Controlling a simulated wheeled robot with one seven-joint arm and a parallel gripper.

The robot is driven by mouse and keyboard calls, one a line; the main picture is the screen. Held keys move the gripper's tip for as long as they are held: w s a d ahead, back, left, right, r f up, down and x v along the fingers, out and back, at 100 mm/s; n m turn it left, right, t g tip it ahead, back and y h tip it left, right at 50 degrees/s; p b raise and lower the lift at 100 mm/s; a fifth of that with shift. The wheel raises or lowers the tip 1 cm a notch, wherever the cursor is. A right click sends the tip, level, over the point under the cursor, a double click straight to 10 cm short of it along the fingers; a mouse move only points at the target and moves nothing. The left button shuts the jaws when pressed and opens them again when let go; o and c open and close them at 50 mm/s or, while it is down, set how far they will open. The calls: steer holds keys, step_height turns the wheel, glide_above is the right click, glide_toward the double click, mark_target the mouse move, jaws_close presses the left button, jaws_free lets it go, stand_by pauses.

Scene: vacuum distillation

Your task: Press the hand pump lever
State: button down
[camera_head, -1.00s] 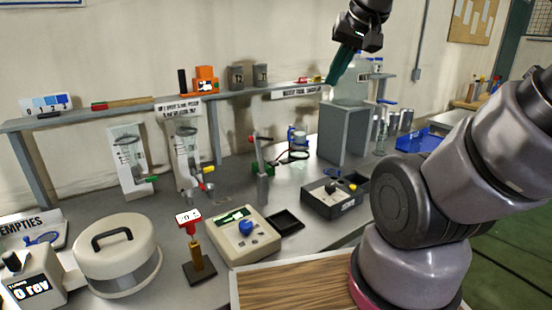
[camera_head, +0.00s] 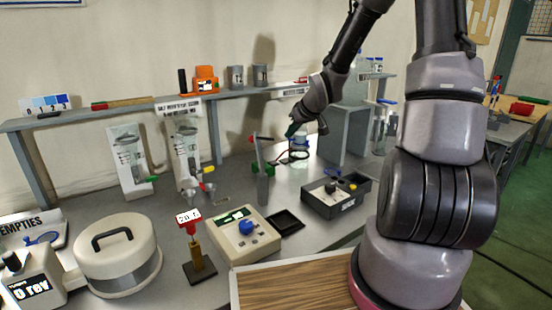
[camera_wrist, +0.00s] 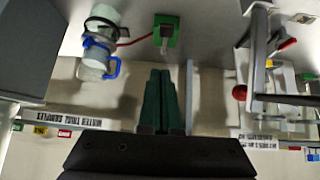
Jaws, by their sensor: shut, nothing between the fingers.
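The hand pump looks to be the grey upright post (camera_head: 262,172) on the bench, with a lever ending in a red knob (camera_head: 252,139) at its top. In the wrist view the red knob (camera_wrist: 240,92) and its lever are at the right. My gripper (camera_head: 292,130) is to the right of the knob in the head view, apart from it. Its dark green fingers (camera_wrist: 163,98) are together and empty in the wrist view. A green block (camera_wrist: 167,35) with a red hose lies beyond them. My wrist hides part of the shelf.
A blue-handled bottle (camera_wrist: 98,58) stands near the fingers. A grey stand (camera_head: 345,135) is to the right of my gripper.

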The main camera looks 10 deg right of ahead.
steer(key=shift+w+a+f+y, duration=0.4)
steer(key=shift+w+f, duration=0.2)
steer(key=shift+f, duration=0.15)
glide_above(276, 164)
step_height(276, 164, down, 7)
steer(key=shift+f, duration=0.15)
step_height(276, 164, down, 2)
steer(key=shift+f, duration=0.95)
